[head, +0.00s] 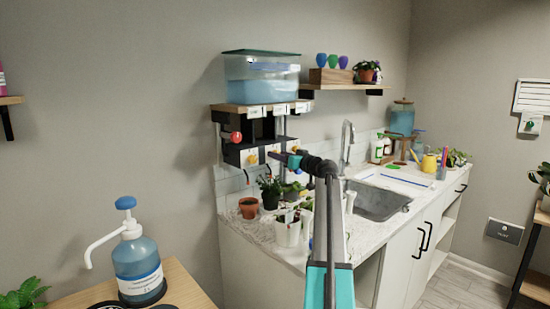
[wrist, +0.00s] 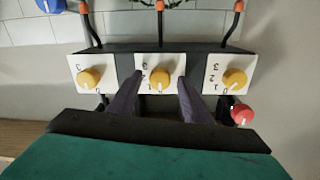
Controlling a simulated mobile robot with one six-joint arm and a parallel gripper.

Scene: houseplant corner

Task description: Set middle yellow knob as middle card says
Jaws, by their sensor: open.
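The middle yellow knob (wrist: 160,79) sits on a white dial plate marked with numbers, upside down in the wrist view. A pale pointer mark on it seems to point down in that picture. My gripper (wrist: 160,92) is open, with one dark finger on each side of the knob; I cannot tell whether they touch it. In the head view my gripper (head: 283,156) is at the front of the valve box below the shelf. White cards, including the middle card (head: 279,109), hang on the shelf edge; their writing is too small to read.
Two more yellow knobs flank the middle one, left (wrist: 90,78) and right (wrist: 234,79) in the wrist view. A red knob (wrist: 242,114) sticks out close by. A water tank (head: 262,80) stands above. Potted plants (head: 270,188) stand below on the counter.

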